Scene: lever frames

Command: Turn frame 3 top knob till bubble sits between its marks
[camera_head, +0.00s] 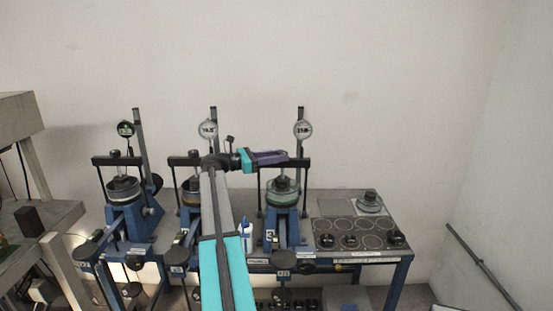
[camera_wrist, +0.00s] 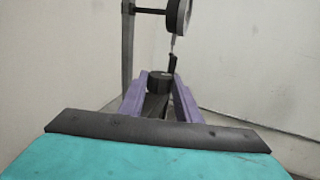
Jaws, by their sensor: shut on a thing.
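Frame 3 (camera_head: 281,226) is the rightmost of the three blue lever frames, with a "3" label on its base. My gripper (camera_head: 286,155) reaches in from the left at the height of the frame's dark top crossbar. In the wrist view, my purple fingers (camera_wrist: 161,92) are shut on the dark, round top knob (camera_wrist: 158,78), one on each side. In the head view the knob is hidden by the fingers. I cannot make out the bubble or its marks in either view.
A dial gauge (camera_head: 303,129) stands on the post just above my gripper; it also shows in the wrist view (camera_wrist: 178,14). Two similar frames stand to the left, partly behind my arm. A grey bench top (camera_head: 327,209) with round weights lies to the right.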

